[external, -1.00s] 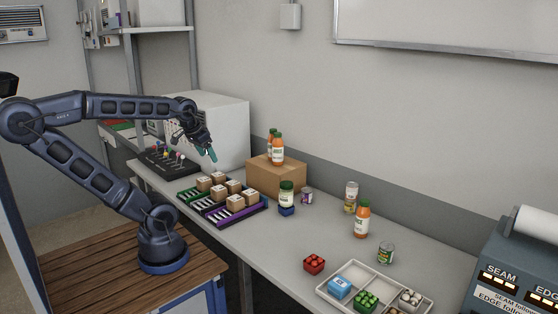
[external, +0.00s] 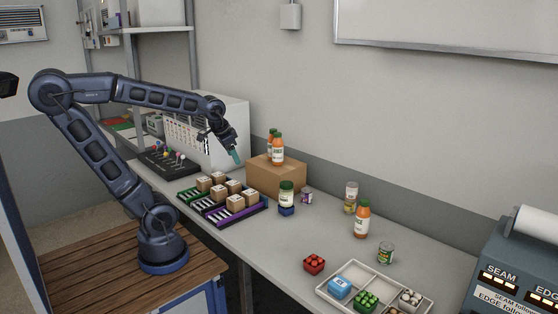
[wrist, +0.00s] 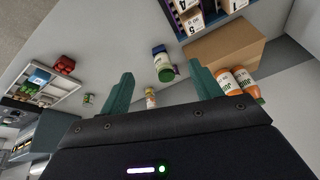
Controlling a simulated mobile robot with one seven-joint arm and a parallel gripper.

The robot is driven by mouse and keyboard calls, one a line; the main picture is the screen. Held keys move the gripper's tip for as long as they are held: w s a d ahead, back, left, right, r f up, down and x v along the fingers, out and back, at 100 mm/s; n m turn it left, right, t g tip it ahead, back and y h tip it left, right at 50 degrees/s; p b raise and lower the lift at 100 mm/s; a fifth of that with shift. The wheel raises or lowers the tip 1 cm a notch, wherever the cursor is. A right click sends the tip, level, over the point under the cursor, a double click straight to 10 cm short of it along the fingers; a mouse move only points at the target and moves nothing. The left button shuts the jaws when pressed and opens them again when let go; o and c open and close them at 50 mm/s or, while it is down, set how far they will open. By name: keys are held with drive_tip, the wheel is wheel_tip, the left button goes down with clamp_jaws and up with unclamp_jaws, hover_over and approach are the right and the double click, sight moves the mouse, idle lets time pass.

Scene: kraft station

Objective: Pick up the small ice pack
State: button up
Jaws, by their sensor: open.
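A light-blue block with a white marking, which looks like the small ice pack (external: 340,288), lies in the left compartment of a white divided tray (external: 322,293). In the wrist view it shows small at the far left (wrist: 40,77). My gripper (external: 236,157) is in the air above the back of the bench, near the cardboard box and far from the blue block. Its teal fingers (wrist: 160,74) are spread apart with nothing held between them.
The tray also holds green and pale studded blocks. A red block (external: 314,264) and a can (external: 386,252) stand beside it. Crates with cubes (external: 245,216) are at left.

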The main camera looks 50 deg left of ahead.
drive_tip(key=w+d+f+m, duration=0.2)
drive_tip(key=w+d, duration=0.2)
drive_tip(key=d, duration=0.3)
drive_tip(key=w+d+f+m, duration=0.2)
drive_tip(key=w+d+m, duration=0.1)
drive_tip(key=d, duration=0.3)
drive_tip(key=m+g+h, duration=0.4)
drive_tip(key=m+g, duration=0.1)
drive_tip(key=m, duration=0.5)
approach(340, 282)
drive_tip(key=shift+x, duration=5.3)
drive_tip(key=shift+a, duration=0.1)
drive_tip(key=c, duration=0.8)
